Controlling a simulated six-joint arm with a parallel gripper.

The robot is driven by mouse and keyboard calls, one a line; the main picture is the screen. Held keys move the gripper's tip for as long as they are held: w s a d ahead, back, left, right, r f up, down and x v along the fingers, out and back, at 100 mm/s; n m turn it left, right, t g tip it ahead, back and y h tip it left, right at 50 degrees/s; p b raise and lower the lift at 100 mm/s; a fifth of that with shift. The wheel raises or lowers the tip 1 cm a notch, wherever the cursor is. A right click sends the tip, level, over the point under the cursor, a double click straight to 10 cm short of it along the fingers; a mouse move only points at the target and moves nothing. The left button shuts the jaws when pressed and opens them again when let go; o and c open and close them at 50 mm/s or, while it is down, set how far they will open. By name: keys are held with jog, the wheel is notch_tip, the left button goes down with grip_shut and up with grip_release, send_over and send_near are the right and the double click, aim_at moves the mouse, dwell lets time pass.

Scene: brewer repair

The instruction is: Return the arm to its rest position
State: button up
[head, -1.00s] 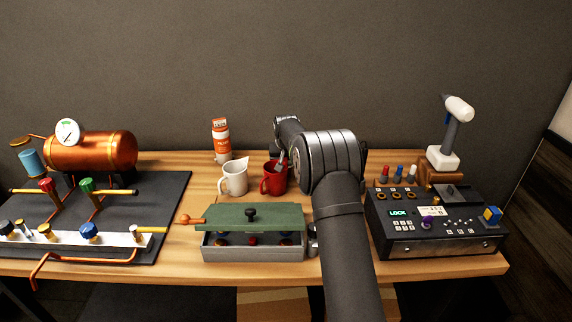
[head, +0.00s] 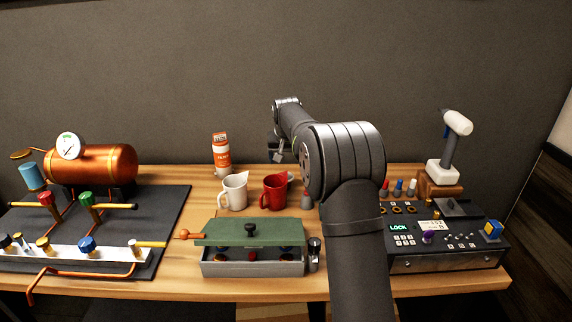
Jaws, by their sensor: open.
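My gripper (head: 279,157) is at the end of my arm, above and behind the red mug (head: 274,191) in the head view. It is small and dark here, and its jaws are open with nothing seen in them. My arm rises from the bottom edge, right of the middle, bends at a large ribbed joint and reaches back and left over the table. The arm hides part of the table to the right of the red mug.
A white pitcher (head: 234,191) and an orange-labelled bottle (head: 221,155) stand left of the red mug. A green-lidded box (head: 251,233) is in front. The copper boiler (head: 92,164) is left; the control panel (head: 440,245) and hammer-like tool (head: 455,135) are right.

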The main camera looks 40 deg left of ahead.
aim_at(286, 175)
dwell(0.3)
jog(key=x, duration=1.2)
jog(key=shift+d, duration=0.15)
jog(key=shift+r, duration=1.9)
